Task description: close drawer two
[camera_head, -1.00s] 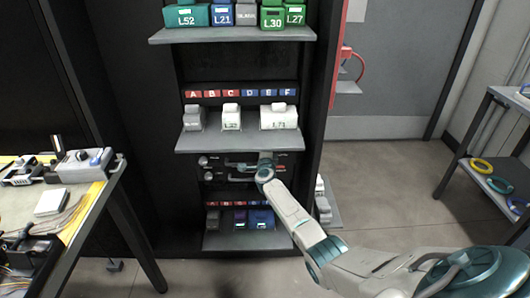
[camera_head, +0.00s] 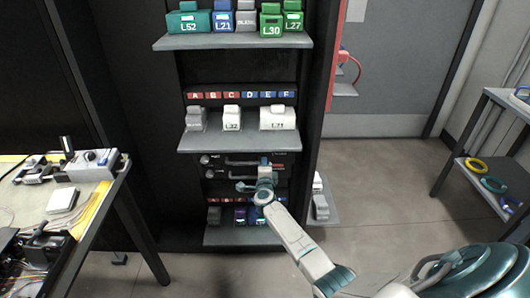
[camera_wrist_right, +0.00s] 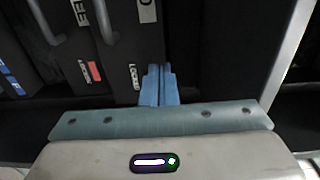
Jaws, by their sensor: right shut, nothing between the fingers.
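Two dark drawer fronts with bar handles sit under the middle shelf of the rack; the upper drawer (camera_head: 212,160) and the lower drawer (camera_head: 212,173) are partly covered by my right arm. I cannot tell which is numbered two or how far either stands out. My right gripper (camera_head: 262,163) is in front of the drawers at their right side. In the right wrist view its blue fingers (camera_wrist_right: 160,85) are shut and empty, close to a drawer front (camera_wrist_right: 135,60) with white lettering; contact is unclear. My left gripper is not in view.
The middle shelf (camera_head: 235,143) with grey and white boxes is just above the drawers. A lower shelf (camera_head: 240,236) with small boxes is below. A cluttered worktable (camera_head: 107,190) stands left. A side rack (camera_head: 485,190) with coloured rings stands right, beyond open floor.

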